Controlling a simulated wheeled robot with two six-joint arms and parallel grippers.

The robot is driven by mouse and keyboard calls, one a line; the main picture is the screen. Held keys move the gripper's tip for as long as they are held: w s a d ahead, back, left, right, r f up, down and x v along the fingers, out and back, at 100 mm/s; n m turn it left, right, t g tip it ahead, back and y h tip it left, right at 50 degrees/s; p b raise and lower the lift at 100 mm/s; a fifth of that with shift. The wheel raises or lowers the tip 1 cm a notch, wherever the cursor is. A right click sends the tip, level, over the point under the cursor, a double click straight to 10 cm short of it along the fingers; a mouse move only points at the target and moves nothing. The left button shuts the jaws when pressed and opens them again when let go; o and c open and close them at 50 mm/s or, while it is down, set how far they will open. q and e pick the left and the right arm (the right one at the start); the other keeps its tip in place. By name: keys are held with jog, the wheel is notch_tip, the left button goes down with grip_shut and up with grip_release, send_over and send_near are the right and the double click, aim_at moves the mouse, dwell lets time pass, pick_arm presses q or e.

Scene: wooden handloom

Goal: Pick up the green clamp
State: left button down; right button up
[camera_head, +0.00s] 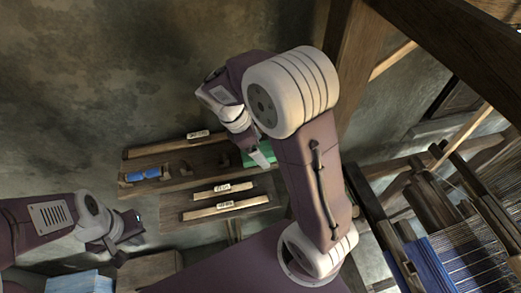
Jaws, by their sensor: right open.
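The green clamp (269,154) lies at the right end of a wooden wall shelf, partly hidden behind my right gripper. My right gripper (262,160) points down at the clamp with its jaws open. A pale finger overlaps the green in the picture, and I cannot tell whether it touches. My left gripper (137,220) is at the lower left, away from the clamp. Its fingers are too small and dark to show whether they are open or shut.
A blue object (143,174) lies on the left part of the same shelf (205,179). Labelled wooden strips (219,206) are below. The loom with blue cloth (440,262) stands at the right, beside a thick wooden post (345,75). Light-blue stacked material (78,282) is at bottom left.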

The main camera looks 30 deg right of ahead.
jog(key=shift+w+a, duration=0.1)
jog(key=shift+a, duration=0.05)
jog(key=c, duration=1.7)
jog(key=shift+o, duration=0.2)
jog(key=shift+r, duration=0.15)
notch_tip(320, 180, up, 10)
jog(key=b, duration=0.1)
jog(key=shift+b, duration=0.3)
